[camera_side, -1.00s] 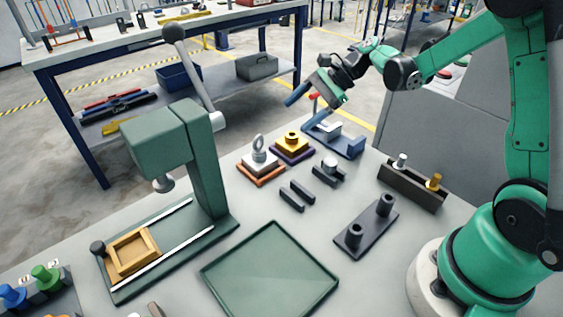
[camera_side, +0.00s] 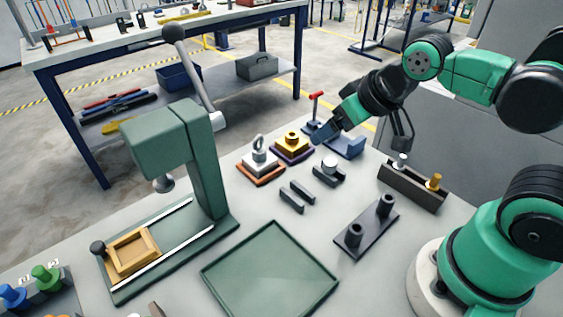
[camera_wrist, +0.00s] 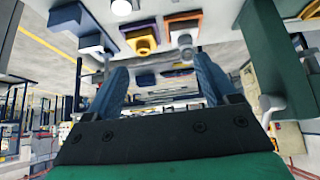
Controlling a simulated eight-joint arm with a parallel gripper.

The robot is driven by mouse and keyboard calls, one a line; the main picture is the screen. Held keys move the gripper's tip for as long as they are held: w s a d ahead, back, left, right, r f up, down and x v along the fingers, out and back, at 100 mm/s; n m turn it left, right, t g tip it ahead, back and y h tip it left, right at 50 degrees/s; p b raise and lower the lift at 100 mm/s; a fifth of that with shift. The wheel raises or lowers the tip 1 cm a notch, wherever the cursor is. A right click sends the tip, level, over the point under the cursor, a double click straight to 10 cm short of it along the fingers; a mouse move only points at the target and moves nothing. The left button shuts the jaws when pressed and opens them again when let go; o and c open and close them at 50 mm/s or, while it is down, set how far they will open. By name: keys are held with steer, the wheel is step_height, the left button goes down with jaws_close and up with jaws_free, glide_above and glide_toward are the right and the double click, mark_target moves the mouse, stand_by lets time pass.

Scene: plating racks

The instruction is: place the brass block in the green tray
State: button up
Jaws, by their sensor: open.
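The brass block (camera_side: 292,143), a golden block with a round knob, sits on a purple base at the back of the bench. It also shows near the top of the wrist view (camera_wrist: 142,40). The green tray (camera_side: 270,275) lies flat and empty at the front of the bench. My gripper (camera_side: 323,132) is just right of the brass block and slightly higher in the side view, apart from it. In the wrist view its two blue fingers (camera_wrist: 158,82) are spread with nothing between them.
A silver block with a ring (camera_side: 259,160) stands on an orange base left of the brass block. A blue fixture (camera_side: 348,145) with a red-handled lever is close to my gripper. The green press (camera_side: 190,170) rises at left. Dark bars (camera_side: 297,196) lie between block and tray.

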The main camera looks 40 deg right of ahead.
steer(key=m+g+y, duration=0.2)
steer(key=m+y, duration=0.7)
steer(key=m, duration=1)
glide_above(288, 135)
steer(key=s+d, duration=0.2)
step_height(288, 135, down, 5)
steer(key=shift+s+a+f, duration=0.15)
steer(key=shift+f, duration=0.05)
steer(key=d+f+m+y, duration=0.2)
steer(key=f+m, duration=0.1)
steer(key=shift+d+f+m+t, duration=0.15)
steer(key=shift+d+m+t, duration=0.15)
steer(key=shift+d, duration=0.05)
steer(key=shift+d+f+m+y, duration=0.2)
steer(key=shift+f+m+y, duration=0.2)
steer(key=shift+f+y, duration=0.1)
steer(key=shift+x, duration=2.7)
